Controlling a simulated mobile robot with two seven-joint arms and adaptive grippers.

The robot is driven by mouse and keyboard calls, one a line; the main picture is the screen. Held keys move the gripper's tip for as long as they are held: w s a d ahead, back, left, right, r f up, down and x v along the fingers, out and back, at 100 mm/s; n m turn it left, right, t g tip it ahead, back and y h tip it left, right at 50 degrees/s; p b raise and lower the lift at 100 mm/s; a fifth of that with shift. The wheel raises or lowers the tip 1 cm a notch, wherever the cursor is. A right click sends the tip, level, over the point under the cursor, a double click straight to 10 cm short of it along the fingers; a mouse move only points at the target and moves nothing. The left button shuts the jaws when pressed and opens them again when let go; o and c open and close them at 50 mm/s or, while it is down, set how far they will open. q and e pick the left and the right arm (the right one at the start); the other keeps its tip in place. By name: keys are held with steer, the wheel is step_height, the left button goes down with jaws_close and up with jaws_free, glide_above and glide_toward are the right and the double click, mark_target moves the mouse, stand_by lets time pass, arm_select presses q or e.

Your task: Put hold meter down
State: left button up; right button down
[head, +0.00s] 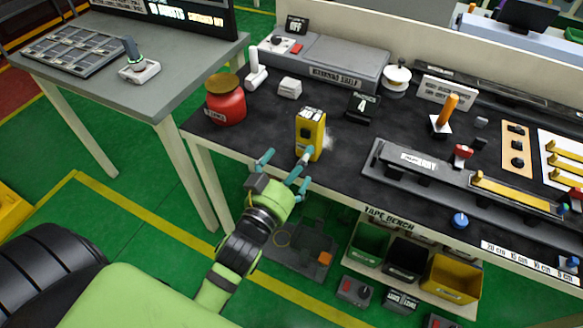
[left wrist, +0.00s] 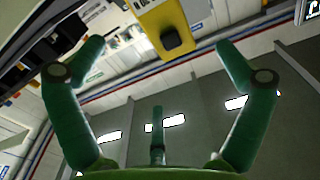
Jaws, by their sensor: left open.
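The yellow meter (head: 312,133) stands upright on the dark bench top near its front edge. It has a dark knob on its front face and a pale label on top. In the left wrist view the yellow meter (left wrist: 163,28) shows at the top, beyond the fingers. My left gripper (head: 285,166) is at the bench's front edge, just in front of the meter, with its teal fingers spread. In the left wrist view the left gripper (left wrist: 155,60) is open with nothing between its fingers. My right gripper is not in view.
A red jar (head: 226,104) stands left of the meter, and a small black stand marked 4 (head: 362,106) is behind it to the right. A long grey fixture (head: 430,172) lies to the right. Bins (head: 405,258) sit under the bench. Bare bench top lies around the meter.

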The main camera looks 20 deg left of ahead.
arm_select(q)
steer(key=shift+s, duration=0.7)
